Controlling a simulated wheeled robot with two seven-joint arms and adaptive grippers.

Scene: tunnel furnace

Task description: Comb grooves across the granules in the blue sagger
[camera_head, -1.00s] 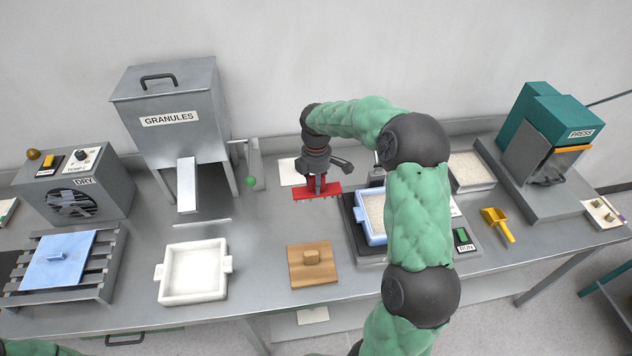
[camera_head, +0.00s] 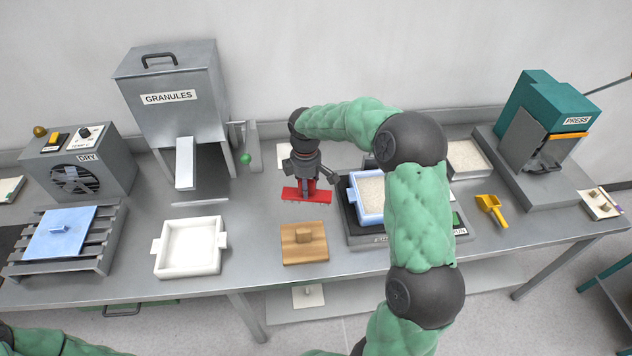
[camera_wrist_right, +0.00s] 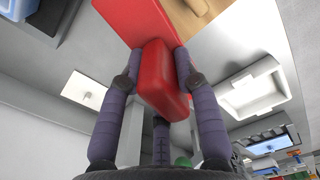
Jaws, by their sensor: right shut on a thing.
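The blue sagger (camera_head: 369,219) holds pale granules (camera_head: 370,187) and sits on a dark platform right of the table's middle. My right forearm hides its right side. My right gripper (camera_head: 309,183) is shut on the red handle of a comb (camera_head: 306,197), left of the sagger and apart from it. The comb's wide bar hangs low, its length running left to right. In the right wrist view the red handle (camera_wrist_right: 164,80) sits between both fingers. A blue corner (camera_wrist_right: 15,10) at upper left there seems to be the sagger. My left gripper is out of view.
A wooden lid (camera_head: 292,255) lies in front of the comb. An empty white sagger (camera_head: 190,271) stands left of it, below the granules hopper (camera_head: 170,98). A yellow scoop (camera_head: 491,207) and the press (camera_head: 545,130) are at right.

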